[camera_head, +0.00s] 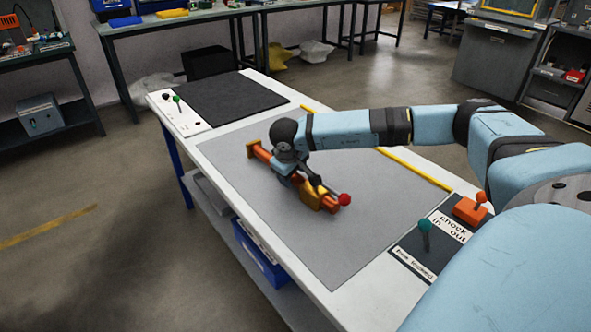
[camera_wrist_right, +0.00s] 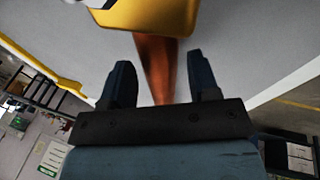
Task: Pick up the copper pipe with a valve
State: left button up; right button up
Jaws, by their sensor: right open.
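The copper pipe with a valve (camera_head: 328,204) lies on the grey mat of the table in the head view. My left gripper is not in view.
The grey mat (camera_head: 340,260) is otherwise clear. A black mat (camera_head: 225,98) and a small white lever panel (camera_head: 183,119) are at the far end.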

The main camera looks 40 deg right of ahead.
jog(key=shift+x, duration=0.9)
jog(key=shift+r, duration=0.15)
grip_shut()
